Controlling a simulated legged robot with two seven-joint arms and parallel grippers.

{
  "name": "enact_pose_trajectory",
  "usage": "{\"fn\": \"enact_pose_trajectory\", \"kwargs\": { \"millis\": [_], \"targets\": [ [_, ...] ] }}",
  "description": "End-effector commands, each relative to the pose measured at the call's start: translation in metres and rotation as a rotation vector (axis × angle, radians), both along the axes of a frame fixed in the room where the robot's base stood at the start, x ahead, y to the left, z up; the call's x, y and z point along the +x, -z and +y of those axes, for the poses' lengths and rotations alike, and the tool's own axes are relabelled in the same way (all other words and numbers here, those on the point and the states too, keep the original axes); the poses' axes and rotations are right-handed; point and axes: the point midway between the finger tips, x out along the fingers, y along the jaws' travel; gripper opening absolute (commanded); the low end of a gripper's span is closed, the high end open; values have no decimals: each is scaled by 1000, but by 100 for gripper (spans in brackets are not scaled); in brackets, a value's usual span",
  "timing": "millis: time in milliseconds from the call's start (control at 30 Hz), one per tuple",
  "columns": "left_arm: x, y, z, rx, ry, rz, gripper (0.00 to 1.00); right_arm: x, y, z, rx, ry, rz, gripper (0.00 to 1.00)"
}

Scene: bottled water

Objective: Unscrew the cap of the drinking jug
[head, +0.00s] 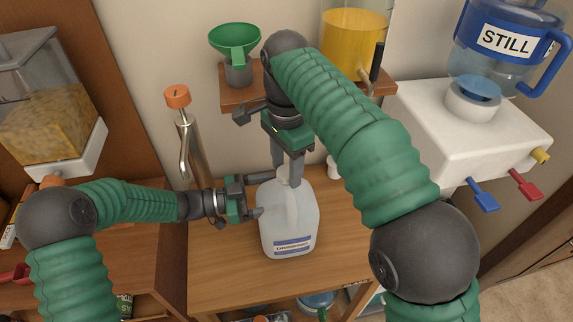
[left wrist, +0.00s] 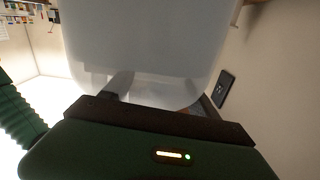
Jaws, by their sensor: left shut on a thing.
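The white translucent drinking jug (head: 290,228) stands upright on the wooden table, with a label low on its front. My left gripper (head: 257,211) comes in from the left and is shut on the jug's left side. In the left wrist view the pale jug body (left wrist: 135,40) fills the upper middle, with a dark finger against it. My right gripper (head: 287,178) points down over the jug's top, its fingers around the neck area. The cap is hidden by these fingers, and I cannot tell whether they grip it.
A wooden shelf (head: 236,99) behind holds a green funnel (head: 235,42) and a jar of orange liquid (head: 352,45). A white dispenser (head: 480,125) with a blue STILL bottle (head: 497,43) is at right. A metal tap-like fixture (head: 184,135) stands behind left. The table front left is clear.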

Motion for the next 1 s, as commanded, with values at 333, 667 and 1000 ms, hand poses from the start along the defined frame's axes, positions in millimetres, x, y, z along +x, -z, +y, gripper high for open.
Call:
{"fn": "enact_pose_trajectory", "kwargs": {
  "millis": [333, 667, 1000],
  "targets": [
    [1, -1, 1, 1, -4, -1, 0, 0, 0, 0, 1, 0, -1, 2],
    [1, 0, 1, 1, -2, -2, 0, 1, -1, 0, 1, -279, -2, 0],
    [0, -1, 0, 0, -1, -2, 0, 2, -1, -1, 1, -1418, -2, 0]
  ]
}}
